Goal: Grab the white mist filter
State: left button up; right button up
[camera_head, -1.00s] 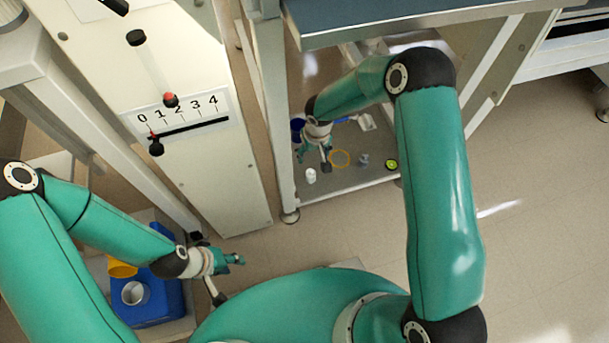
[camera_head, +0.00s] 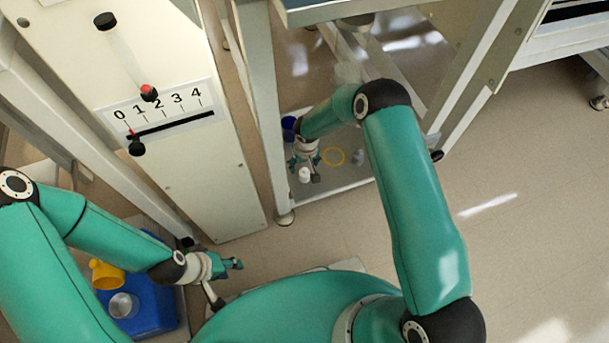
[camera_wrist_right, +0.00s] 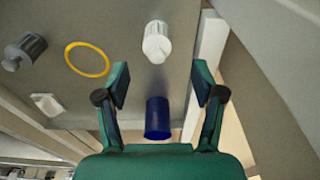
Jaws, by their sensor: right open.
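The white mist filter (camera_wrist_right: 156,42) is a small white cylinder with a narrower end, on the grey shelf (camera_wrist_right: 115,25) in the right wrist view. It also shows in the head view (camera_head: 304,174), low at the rack's front left. My right gripper (camera_wrist_right: 160,84) is open and empty. In the wrist view the filter lies beyond the fingertips, roughly in line with the gap between them. In the head view the right gripper (camera_head: 304,163) is close at the filter; contact cannot be told. My left gripper (camera_head: 226,284) appears open and empty, far from the filter.
A dark blue cylinder (camera_wrist_right: 157,118) stands close to the right fingers. A yellow ring (camera_wrist_right: 87,59), a grey filter-like part (camera_wrist_right: 25,51) and a white piece (camera_wrist_right: 47,104) lie leftward. A rack post (camera_head: 262,110) stands left of my right gripper. A blue tray (camera_head: 155,300) is at lower left.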

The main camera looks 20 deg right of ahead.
aim_at(305, 169)
notch_tip(305, 169, down, 5)
jog(key=shift+w+d+r+b, duration=0.1)
jog(key=shift+w+d+b, duration=0.05)
jog(key=shift+b, duration=0.7)
jog(key=c, duration=1)
